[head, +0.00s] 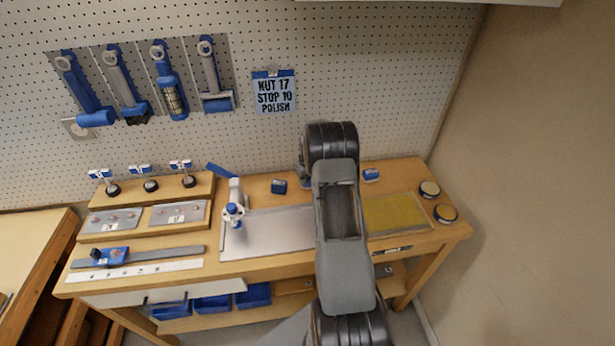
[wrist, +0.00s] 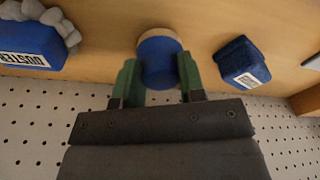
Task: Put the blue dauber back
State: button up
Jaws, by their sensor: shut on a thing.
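In the wrist view my gripper (wrist: 158,72) has its two green fingers shut on a blue cylinder with a tan end, which looks like the blue dauber (wrist: 158,60). The dauber is over the back of the bench, near the pegboard. I cannot tell whether it touches the wood. A blue block with a white label (wrist: 241,63) is to its right, and a blue holder marked DUSTER (wrist: 30,48) with a grey lumpy thing is to its left. In the head view my arm hides the dauber and most of the gripper; the blue block (head: 279,187) shows left of the arm.
The bench carries a pale mat (head: 265,232), a yellow mat (head: 395,213), two round tins (head: 445,213) and a white and blue upright device (head: 233,210). A stepped wooden rack (head: 150,190) stands left. Blue tools (head: 170,90) and a sign (head: 274,93) hang on the pegboard.

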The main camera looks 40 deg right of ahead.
jog(key=shift+f, duration=0.25)
jog(key=shift+f, duration=0.1)
jog(key=shift+f+b, duration=0.15)
jog(key=shift+b, duration=0.15)
jog(key=o, duration=0.9)
